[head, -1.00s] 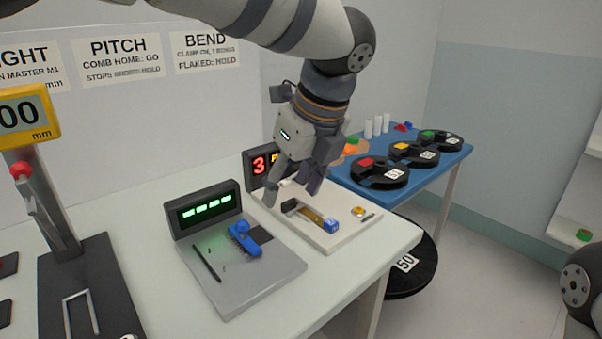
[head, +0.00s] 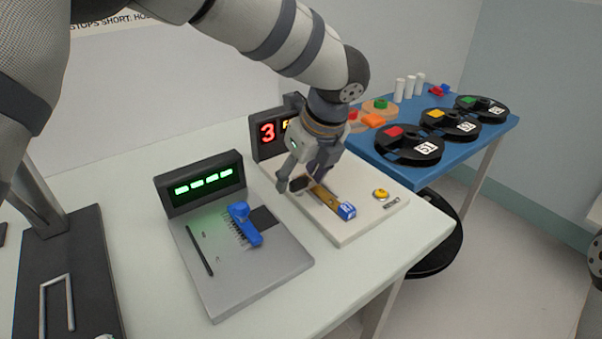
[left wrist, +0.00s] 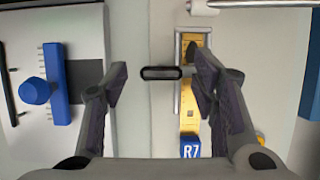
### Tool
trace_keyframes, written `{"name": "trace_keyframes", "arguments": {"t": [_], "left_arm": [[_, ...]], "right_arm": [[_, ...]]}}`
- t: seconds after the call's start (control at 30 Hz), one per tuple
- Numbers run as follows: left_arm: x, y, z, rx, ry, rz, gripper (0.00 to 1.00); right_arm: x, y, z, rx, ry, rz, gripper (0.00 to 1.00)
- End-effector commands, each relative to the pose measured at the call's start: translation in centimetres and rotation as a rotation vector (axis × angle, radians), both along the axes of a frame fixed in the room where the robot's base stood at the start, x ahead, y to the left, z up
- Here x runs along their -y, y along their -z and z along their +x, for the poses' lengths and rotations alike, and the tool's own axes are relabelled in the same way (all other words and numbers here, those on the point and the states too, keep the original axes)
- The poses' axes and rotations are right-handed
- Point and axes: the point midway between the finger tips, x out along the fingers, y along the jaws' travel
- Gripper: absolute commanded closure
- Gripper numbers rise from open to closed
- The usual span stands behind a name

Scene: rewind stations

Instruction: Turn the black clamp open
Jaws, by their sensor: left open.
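The black clamp (head: 299,184) is a small dark rounded bar on the pale board (head: 345,235). In the left wrist view the clamp (left wrist: 162,73) lies crosswise, its right end beside the yellow brass strip. My left gripper (head: 301,178) is open above the clamp, pointing down. In the left wrist view its two fingers (left wrist: 162,82) stand on either side of the clamp, with gaps showing. The right finger partly covers the strip. I cannot tell how high the fingertips are above the board. My right gripper is out of view.
A blue block marked R7 (head: 346,211) sits at the strip's near end. A red-digit display (head: 268,133) stands behind. Left is a grey station with a blue knobbed slider (head: 245,225). A yellow button (head: 381,194) is to the right. A blue table (head: 470,139) carries black reels.

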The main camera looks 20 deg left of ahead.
Motion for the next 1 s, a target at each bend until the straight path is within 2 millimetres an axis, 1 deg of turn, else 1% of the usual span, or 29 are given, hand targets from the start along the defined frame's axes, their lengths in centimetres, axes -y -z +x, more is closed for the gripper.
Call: {"name": "trace_keyframes", "arguments": {"t": [0.2, 0.23, 0.43, 0.77, 1.0], "left_arm": [[-0.04, 0.02, 0.03, 0.001, 0.0, 0.0, 0.47], [-0.04, 0.02, 0.03, 0.002, -0.001, 0.0, 0.49], [-0.03, 0.02, 0.02, 0.001, 0.0, 0.0, 0.94], [-0.03, 0.05, 0.02, 0.001, -0.032, 0.002, 0.95], [0.08, 0.08, 0.16, 0.001, -0.17, 0.002, 0.95]], "right_arm": [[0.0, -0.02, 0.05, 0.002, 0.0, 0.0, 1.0], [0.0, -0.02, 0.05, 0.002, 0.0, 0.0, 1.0], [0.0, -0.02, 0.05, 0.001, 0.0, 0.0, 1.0], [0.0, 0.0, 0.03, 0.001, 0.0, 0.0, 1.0], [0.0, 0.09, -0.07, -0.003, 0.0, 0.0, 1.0]]}}
